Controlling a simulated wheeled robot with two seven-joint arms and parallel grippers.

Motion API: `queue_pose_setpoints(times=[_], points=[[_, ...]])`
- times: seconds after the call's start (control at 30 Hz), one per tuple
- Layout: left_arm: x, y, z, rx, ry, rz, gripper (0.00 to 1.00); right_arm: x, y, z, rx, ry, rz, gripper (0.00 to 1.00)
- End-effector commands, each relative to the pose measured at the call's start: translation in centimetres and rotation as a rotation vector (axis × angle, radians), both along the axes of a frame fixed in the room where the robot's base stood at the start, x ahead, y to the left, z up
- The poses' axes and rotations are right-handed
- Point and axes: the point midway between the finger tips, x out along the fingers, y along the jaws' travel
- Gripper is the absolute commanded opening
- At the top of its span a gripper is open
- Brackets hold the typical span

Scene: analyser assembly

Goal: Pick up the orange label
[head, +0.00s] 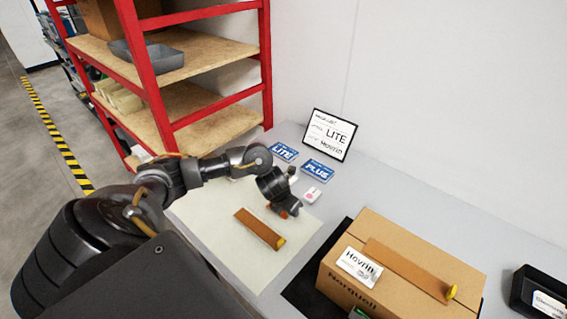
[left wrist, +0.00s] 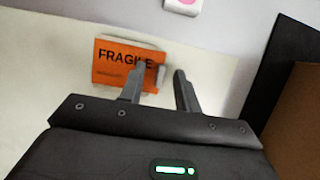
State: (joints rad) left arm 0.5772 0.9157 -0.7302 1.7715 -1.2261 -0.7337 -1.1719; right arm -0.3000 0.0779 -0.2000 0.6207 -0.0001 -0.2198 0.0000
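The orange label (left wrist: 110,62) reads "FRAGILE" and lies on a pale mat (left wrist: 45,62) in the left wrist view. A pale edge shows along its top and right side. My left gripper (left wrist: 160,70) is open and empty, fingers pointing towards the label. The left finger overlaps the label's right part in the picture; the right finger is right of it. I cannot tell the height gap. In the head view only a small orange bit of the label (head: 283,214) shows beside my left gripper (head: 288,208), which hides the rest.
A brown strip with a yellow end (head: 257,229) lies on the mat. A cardboard box (head: 345,291) stands right, on a black mat (head: 303,291). Blue cards "LITE" (head: 283,152) and "PLUS" (head: 318,171) and a framed sign (head: 329,134) are behind. A red shelf (head: 148,83) stands left.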

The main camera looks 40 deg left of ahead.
Motion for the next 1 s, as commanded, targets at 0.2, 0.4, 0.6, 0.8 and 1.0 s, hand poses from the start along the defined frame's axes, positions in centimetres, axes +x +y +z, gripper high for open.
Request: queue_pose_setpoints(times=[0.2, 0.4, 0.6, 0.8, 1.0], points=[[0.0, 0.0, 0.0, 0.0, 0.0, 0.0, 0.2, -0.1, 0.0, 0.0, 0.0, 0.001, 0.0, 0.36], [0.0, 0.0, 0.0, -0.001, 0.0, 0.0, 0.0, -0.1, 0.0, 0.0, 0.0, 0.001, 0.0, 0.36], [0.0, 0.0, 0.0, -0.001, 0.0, 0.0, 0.0, -0.1, -0.1, 0.0, -0.001, 0.002, 0.0, 0.36], [0.0, 0.0, 0.4, -0.001, -0.002, 0.0, 0.0, -0.1, -0.2, -0.1, -0.002, 0.002, 0.001, 0.36], [0.2, -0.1, 2.9, -0.001, -0.007, -0.003, 0.0, -0.1, -0.3, -0.5, -0.004, 0.002, 0.001, 0.36]])
